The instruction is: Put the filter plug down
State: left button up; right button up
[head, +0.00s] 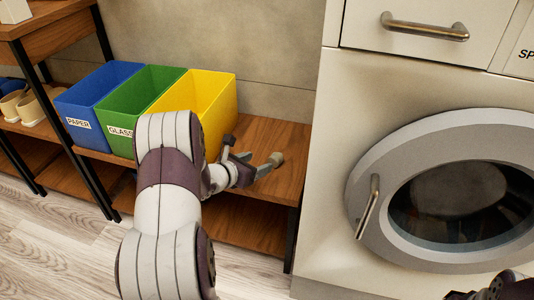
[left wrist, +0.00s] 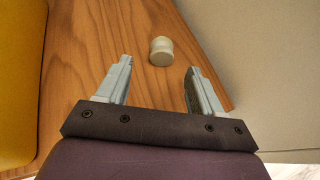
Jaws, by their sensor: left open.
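The filter plug (left wrist: 161,51) is a small pale beige cylinder standing on the wooden shelf top (left wrist: 110,28). In the head view the plug (head: 276,159) is near the right end of the shelf, right of the yellow bin. My left gripper (left wrist: 159,79) is open, its two fingers apart. The plug lies just beyond the fingertips, between their lines, and no finger appears to touch it. In the head view my left gripper (head: 253,163) is low over the shelf beside the plug. Part of my right arm shows at the bottom right, but its fingers cannot be made out.
Blue (head: 90,98), green (head: 135,104) and yellow (head: 213,105) bins stand on the shelf; the yellow one is close to my left gripper. A washing machine (head: 335,180) with a round door stands right of the shelf. Shoes (head: 32,108) are on a rack at left.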

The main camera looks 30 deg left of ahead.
pick_arm(q)
jog(key=p+v, duration=0.1)
jog(key=v, duration=0.3)
jog(key=shift+s+r, duration=0.1)
jog(key=shift+s, duration=0.05)
jog(key=shift+d+n, duration=0.2)
jog(key=shift+n, duration=0.7)
jog(key=s+d+r+n+g+y, duration=0.1)
jog(key=s+d+n+g, duration=0.65)
jog(key=n, duration=1.05)
jog(key=s+d+n+g+y, duration=0.1)
jog(key=s+d+n+g, duration=0.4)
jog(key=s+d+n, duration=0.95)
jog(key=w+a+r+n+p, duration=0.1)
jog(key=w+a+r+p, duration=0.1)
jog(key=r+p, duration=1.9)
jog(key=w+a+r+n+p, duration=0.1)
jog(key=w+r+n+p, duration=0.1)
jog(key=r+p, duration=2)
jog(key=shift+w+a+r+t+p, duration=0.3)
jog(key=shift+w+a+r+t, duration=0.05)
jog(key=shift+w+a+r, duration=0.1)
jog(key=shift+f, duration=0.1)
